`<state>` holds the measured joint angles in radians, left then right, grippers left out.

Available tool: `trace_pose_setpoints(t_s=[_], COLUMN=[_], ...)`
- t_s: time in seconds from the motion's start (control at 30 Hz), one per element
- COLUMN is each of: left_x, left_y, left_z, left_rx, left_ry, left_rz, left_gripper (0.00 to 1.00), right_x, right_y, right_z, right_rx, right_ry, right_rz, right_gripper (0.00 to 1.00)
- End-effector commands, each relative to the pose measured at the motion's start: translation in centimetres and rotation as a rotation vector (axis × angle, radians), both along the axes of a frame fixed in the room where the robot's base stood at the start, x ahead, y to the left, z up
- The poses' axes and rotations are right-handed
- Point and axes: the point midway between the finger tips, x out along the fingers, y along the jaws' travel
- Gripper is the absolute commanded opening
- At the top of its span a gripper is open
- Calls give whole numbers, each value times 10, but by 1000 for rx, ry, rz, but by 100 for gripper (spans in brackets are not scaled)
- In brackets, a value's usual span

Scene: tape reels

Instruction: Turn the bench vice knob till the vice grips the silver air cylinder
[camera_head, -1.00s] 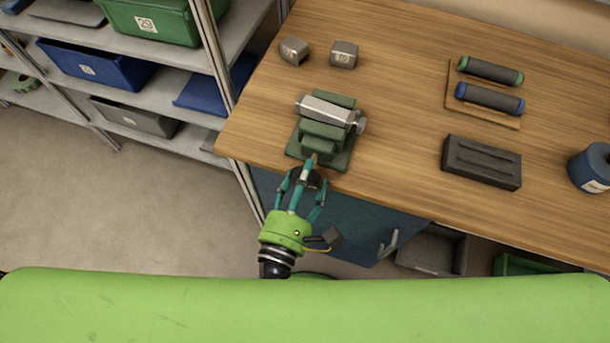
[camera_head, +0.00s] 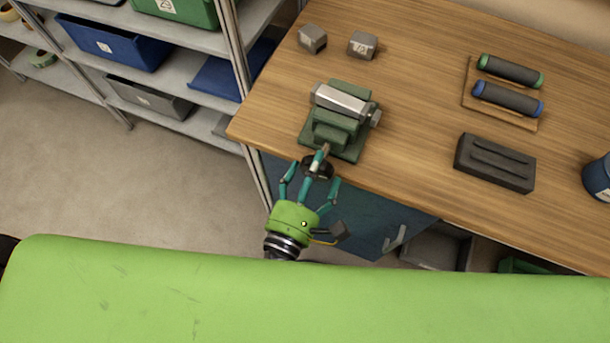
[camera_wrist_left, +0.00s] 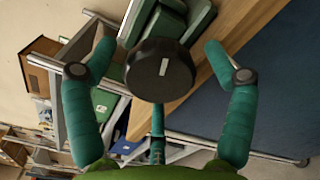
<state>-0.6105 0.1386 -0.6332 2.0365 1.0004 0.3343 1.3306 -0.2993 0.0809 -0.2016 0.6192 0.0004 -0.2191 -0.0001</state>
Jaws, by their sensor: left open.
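The green bench vice (camera_head: 338,134) stands at the near left edge of the wooden bench. The silver air cylinder (camera_head: 341,103) lies between its jaws; from here I cannot tell whether both jaws touch it. The round black vice knob (camera_head: 316,168) faces me at the vice's near end, and it fills the middle of the left wrist view (camera_wrist_left: 160,70) with a pale mark on its face. My left gripper (camera_head: 314,172) is open, its teal fingers spread around the knob. In the wrist view the fingers stand apart from the knob on both sides. My right gripper is not in view.
Two small grey blocks (camera_head: 362,45) lie behind the vice. A board with green-ended and blue-ended rollers (camera_head: 508,98), a dark ribbed block (camera_head: 495,163) and a blue reel (camera_head: 599,179) stand to the right. Shelves with bins (camera_head: 116,40) are at left.

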Motion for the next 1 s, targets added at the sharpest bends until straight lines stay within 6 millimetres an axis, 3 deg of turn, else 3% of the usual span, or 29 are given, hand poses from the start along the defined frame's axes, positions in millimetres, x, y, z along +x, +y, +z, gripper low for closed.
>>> trace_pose_setpoints(t_s=[0.5, 0.7, 0.97, 1.0], left_x=[-93, -109, -111, -110], left_y=[29, 35, 36, 36], left_z=[-1, -1, -1, -1], left_rx=[3, 1, 1, 1], left_ry=[5, 4, 2, 2], left_rz=[-6, -3, -2, -2], left_gripper=[85, 85, 85, 81], right_x=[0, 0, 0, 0], right_y=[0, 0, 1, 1], right_z=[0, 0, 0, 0], right_rx=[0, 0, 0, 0], right_ry=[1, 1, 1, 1], right_rz=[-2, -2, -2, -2], right_gripper=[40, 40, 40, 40])
